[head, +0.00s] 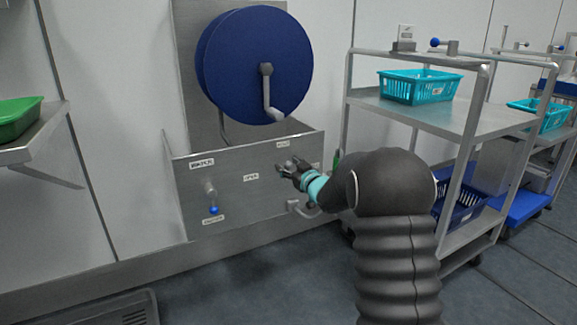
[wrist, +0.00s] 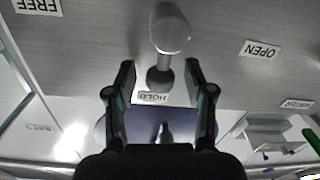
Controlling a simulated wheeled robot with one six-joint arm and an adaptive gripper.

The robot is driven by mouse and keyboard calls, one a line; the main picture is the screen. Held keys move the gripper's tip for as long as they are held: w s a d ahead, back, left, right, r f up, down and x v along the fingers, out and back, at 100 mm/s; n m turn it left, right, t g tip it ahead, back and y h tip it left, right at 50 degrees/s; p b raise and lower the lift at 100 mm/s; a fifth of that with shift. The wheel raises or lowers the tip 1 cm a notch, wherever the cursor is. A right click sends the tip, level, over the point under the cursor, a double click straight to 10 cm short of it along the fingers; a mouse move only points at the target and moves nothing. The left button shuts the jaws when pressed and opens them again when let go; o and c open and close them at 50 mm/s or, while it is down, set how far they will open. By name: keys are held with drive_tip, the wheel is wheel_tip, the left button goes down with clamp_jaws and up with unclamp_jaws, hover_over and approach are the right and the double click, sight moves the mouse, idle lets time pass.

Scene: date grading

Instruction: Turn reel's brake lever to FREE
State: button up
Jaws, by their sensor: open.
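The brake lever (wrist: 170,35) shows in the wrist view as a grey round hub with a short arm ending in a dark knob (wrist: 158,80). It points toward the HOLD label (wrist: 153,97); the FREE label (wrist: 37,5) is at the top left. My gripper (wrist: 160,74) is open, with one finger on each side of the knob end; I cannot tell whether either finger touches it. In the head view my gripper (head: 286,166) is at the grey panel (head: 235,200) below the blue reel (head: 255,65), and it hides most of the lever.
Another lever with a blue knob (head: 213,210) is on the panel's left part. The OPEN label (wrist: 260,49) is right of the brake lever in the wrist view. A steel cart (head: 440,112) with a teal basket (head: 420,87) stands right; a shelf with a green tray (head: 18,118) is left.

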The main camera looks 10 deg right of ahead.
drive_tip(key=shift+w, duration=0.25)
clamp_jaws()
